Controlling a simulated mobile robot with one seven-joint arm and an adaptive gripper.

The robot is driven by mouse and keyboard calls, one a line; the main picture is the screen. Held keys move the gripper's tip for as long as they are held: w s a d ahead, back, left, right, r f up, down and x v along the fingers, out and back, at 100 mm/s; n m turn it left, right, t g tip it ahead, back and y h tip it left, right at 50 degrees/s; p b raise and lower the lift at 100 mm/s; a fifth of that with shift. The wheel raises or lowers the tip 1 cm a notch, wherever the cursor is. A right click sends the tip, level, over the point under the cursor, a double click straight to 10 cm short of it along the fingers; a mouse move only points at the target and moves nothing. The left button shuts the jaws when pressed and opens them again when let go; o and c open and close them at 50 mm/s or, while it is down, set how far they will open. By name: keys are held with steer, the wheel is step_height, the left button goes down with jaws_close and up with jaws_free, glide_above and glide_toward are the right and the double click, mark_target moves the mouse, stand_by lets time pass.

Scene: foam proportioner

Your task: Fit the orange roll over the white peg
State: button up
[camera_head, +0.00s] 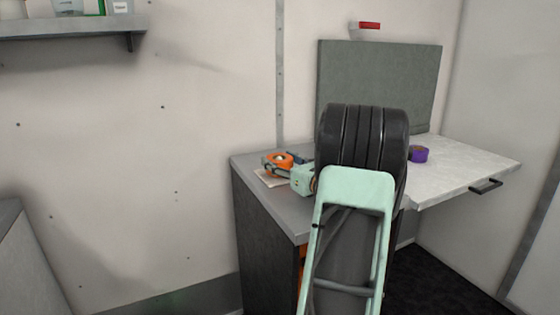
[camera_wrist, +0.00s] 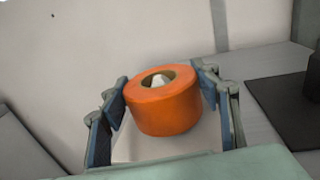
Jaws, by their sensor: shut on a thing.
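The orange roll (camera_wrist: 163,112) sits upright between the two fingers of my gripper (camera_wrist: 162,92) in the wrist view, hole facing up. My gripper is shut on it by its sides. The pale tip of the white peg (camera_wrist: 159,81) shows inside the roll's hole. The rest of the peg is hidden by the roll, and I cannot tell how far down the roll sits. In the head view the orange roll (camera_head: 279,160) is at the left end of the grey counter, above a pale flat piece (camera_head: 268,180). My arm covers part of the gripper there.
A purple roll (camera_head: 419,154) stands on the light tabletop (camera_head: 465,165) to the right. The wall is close behind.

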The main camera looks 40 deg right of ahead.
steer(key=shift+f, duration=0.1)
steer(key=o, duration=0.9)
steer(key=shift+o, duration=0.2)
steer(key=shift+s, duration=0.1)
steer(key=shift+s+a, duration=0.3)
steer(key=shift+s, duration=1.5)
steer(key=shift+s+a, duration=0.25)
steer(key=shift+s, duration=1.55)
steer(key=shift+s+a, duration=0.3)
steer(key=shift+s, duration=1.5)
